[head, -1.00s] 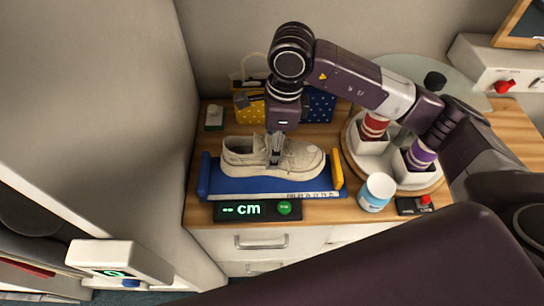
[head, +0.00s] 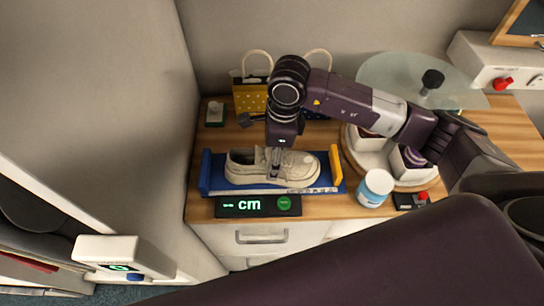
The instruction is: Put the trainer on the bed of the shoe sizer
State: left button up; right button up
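The beige trainer (head: 305,167) is over the blue bed of the shoe sizer (head: 215,178), toe to the right and roughly level. It lies between the blue end wall at left and the yellow stop at right. Its sole looks on or just above the bed; I cannot tell if it touches. My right gripper (head: 274,172) comes down from above and is shut on the trainer near its middle, hiding part of the upper. The sizer's display (head: 258,206) shows dashes and "cm" beside a green button. My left gripper is not in view.
A yellow dotted gift bag (head: 250,97) stands at the back.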

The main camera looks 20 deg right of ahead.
jog(key=shift+o, duration=0.7)
jog(key=shift+r, duration=0.2)
notch_tip(320, 180, up, 12)
jog(key=d+b, duration=0.1)
jog(key=b, duration=0.2)
jog(key=shift+s+d, duration=0.2)
jog(key=shift+d, duration=0.05)
